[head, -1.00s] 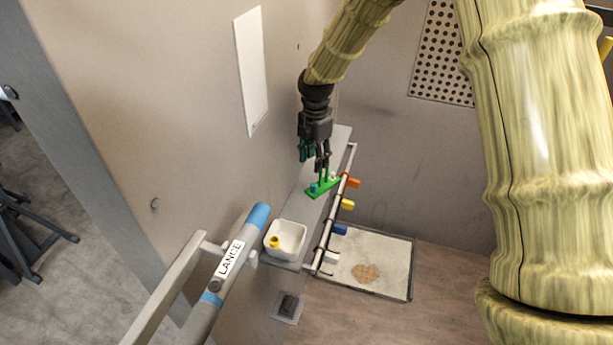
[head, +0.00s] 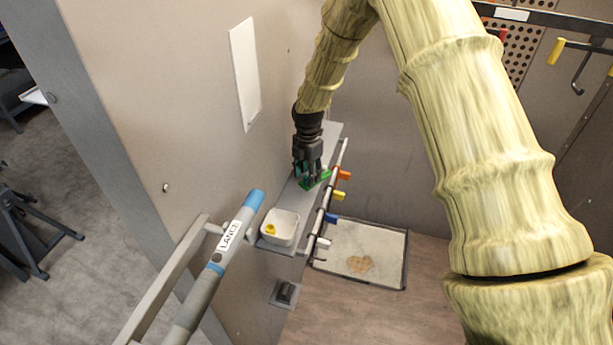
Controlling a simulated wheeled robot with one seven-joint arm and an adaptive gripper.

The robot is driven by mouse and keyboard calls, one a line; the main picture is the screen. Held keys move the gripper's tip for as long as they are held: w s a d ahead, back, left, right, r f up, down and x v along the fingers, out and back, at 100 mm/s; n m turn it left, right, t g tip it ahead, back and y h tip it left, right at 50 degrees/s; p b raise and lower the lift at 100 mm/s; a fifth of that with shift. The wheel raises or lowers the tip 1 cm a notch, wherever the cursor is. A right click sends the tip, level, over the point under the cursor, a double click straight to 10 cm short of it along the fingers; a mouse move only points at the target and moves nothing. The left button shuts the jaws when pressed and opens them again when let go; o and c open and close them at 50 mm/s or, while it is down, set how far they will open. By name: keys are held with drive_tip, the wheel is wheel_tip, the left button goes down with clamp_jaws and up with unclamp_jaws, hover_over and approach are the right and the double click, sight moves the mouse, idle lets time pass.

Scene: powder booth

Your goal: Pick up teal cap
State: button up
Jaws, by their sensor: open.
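My gripper (head: 310,178) is open and points down at the green holder (head: 326,176) on the narrow grey shelf. A small teal piece, seemingly the teal cap (head: 306,182), shows at the near end of the holder, close to the fingertips. The fingers partly cover the cap and the holder, so I cannot tell whether they touch the cap or stand around it.
A white bin (head: 280,227) with a yellow cap (head: 271,230) stands at the shelf's near end. A rail with coloured hooks (head: 338,195) runs along the shelf's right side. The lance (head: 237,236) is mounted in front. The wall is close on the left.

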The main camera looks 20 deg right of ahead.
drive_tip(key=shift+s+f, duration=0.1)
drive_tip(key=shift+f, duration=0.25)
drive_tip(key=shift+w+f, duration=0.6)
drive_tip(key=shift+f, duration=0.3)
drive_tip(key=shift+s+r, duration=0.25)
drive_tip(key=shift+s, duration=0.05)
drive_tip(key=shift+c, duration=1.7)
drive_tip(key=shift+w+f, duration=0.1)
drive_tip(key=shift+w, duration=0.05)
drive_tip(key=c, duration=0.4)
